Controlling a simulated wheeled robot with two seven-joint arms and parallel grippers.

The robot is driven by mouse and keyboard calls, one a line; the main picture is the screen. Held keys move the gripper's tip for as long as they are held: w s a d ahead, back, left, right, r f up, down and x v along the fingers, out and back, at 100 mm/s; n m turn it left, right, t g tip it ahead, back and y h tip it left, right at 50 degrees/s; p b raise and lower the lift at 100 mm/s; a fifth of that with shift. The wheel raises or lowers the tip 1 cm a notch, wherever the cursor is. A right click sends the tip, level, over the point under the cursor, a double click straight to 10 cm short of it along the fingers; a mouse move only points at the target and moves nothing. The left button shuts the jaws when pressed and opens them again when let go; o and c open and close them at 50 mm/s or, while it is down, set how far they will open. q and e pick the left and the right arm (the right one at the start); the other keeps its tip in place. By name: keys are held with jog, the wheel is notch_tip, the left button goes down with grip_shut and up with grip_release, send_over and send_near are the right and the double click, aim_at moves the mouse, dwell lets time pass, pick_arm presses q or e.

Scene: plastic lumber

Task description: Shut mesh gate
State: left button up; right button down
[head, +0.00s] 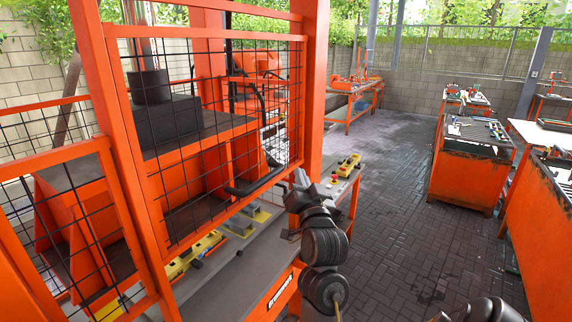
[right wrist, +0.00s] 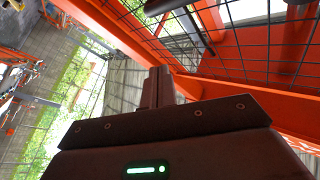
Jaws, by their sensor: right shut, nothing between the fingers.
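The mesh gate (head: 232,40) is an orange frame with black wire mesh in the left half of the head view. Its right side lies close to a thick orange post (head: 316,85); I cannot tell whether a gap is left between them. A black bent bar (head: 258,184) shows at its lower right. My right gripper (head: 291,207) is near the gate's lower right corner, and contact is unclear. In the right wrist view its fingers (right wrist: 158,87) are together and empty, with orange rails and mesh (right wrist: 255,45) beyond. My left gripper is not in view.
An orange press (head: 190,155) stands behind the mesh. A grey-topped bench (head: 235,270) with yellow fixtures runs below the gate. Orange workbenches (head: 465,175) stand at the right. The dark paved floor (head: 385,180) between is clear.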

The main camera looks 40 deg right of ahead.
jog(key=p+x, duration=0.4)
jog(key=x, duration=0.6)
jog(key=f, duration=0.1)
jog(key=a+f+p, duration=0.1)
jog(key=f+p, duration=0.1)
jog(key=shift+w+a+f, duration=0.35)
jog(key=shift+f, duration=0.05)
